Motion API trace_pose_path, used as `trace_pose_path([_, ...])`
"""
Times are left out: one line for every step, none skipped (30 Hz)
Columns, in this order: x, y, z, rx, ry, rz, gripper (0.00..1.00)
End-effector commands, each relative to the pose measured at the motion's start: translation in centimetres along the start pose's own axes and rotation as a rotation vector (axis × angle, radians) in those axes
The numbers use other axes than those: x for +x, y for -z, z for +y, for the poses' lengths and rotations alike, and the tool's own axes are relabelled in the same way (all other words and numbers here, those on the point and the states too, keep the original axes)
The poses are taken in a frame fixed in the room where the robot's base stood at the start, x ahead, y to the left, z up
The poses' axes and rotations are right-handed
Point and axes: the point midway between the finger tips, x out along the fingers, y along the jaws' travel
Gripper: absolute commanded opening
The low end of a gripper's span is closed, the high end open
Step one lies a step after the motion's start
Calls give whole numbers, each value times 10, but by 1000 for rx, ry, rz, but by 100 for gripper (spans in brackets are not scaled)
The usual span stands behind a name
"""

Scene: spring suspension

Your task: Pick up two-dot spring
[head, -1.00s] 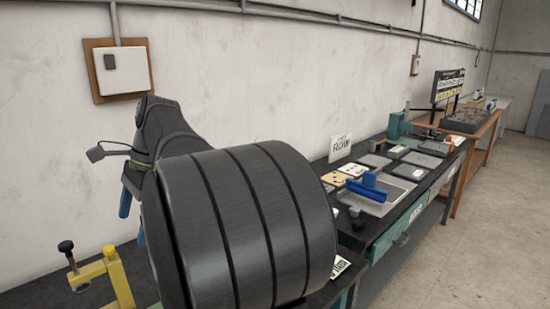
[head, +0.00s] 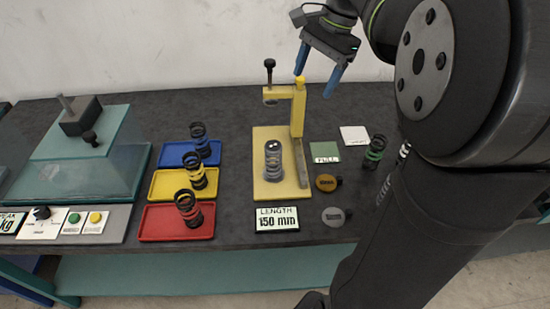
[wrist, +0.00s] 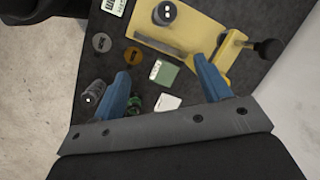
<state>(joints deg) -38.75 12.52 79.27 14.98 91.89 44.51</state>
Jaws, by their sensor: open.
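A grey coil spring (head: 274,160) stands upright on the yellow gauge stand (head: 264,187), with what look like two white dots on its top. It also shows at the top edge of the wrist view (wrist: 164,13). Another dark spring with white marks on its end shows in the wrist view (wrist: 92,92); I cannot count its marks. My gripper (head: 317,70) is open and empty, high above the back of the bench, up and to the right of the stand's spring. In the wrist view its two blue fingers (wrist: 161,68) are apart.
Dark springs stand on the blue (head: 172,160), yellow (head: 165,185) and red (head: 160,222) trays at left. A green-banded spring (head: 375,150) stands right of the stand. The stand's post (head: 299,110) rises beside its spring. A "150 mm" display (head: 277,219) stands in front.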

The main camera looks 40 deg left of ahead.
Motion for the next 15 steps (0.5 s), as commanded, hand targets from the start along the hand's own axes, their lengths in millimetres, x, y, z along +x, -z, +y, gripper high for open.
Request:
trace_pose_path([11,-6,-4,-123,-21,14,70])
trace_pose_path([16,-8,-6,-199,-33,22,70])
trace_pose_path([24,-11,-9,-301,-49,34,70])
trace_pose_path([29,-13,-11,-378,-62,41,70])
trace_pose_path([35,-16,-13,-455,-76,49,70])
trace_pose_path([42,-19,-15,-558,-95,57,70])
trace_pose_path([47,-22,-17,-637,-109,63,70])
trace_pose_path([53,-24,-18,-715,-124,67,70])
trace_pose_path([59,-27,-20,-819,-144,74,70])
trace_pose_path([64,-30,-22,-893,-159,76,70])
trace_pose_path([69,-32,-23,-966,-175,79,70])
trace_pose_path([74,-35,-24,-1057,-193,81,70])
trace_pose_path([78,-37,-25,-1120,-207,83,70])
trace_pose_path([82,-39,-26,-1178,-220,84,70])
trace_pose_path([86,-42,-27,-1249,-235,83,70])
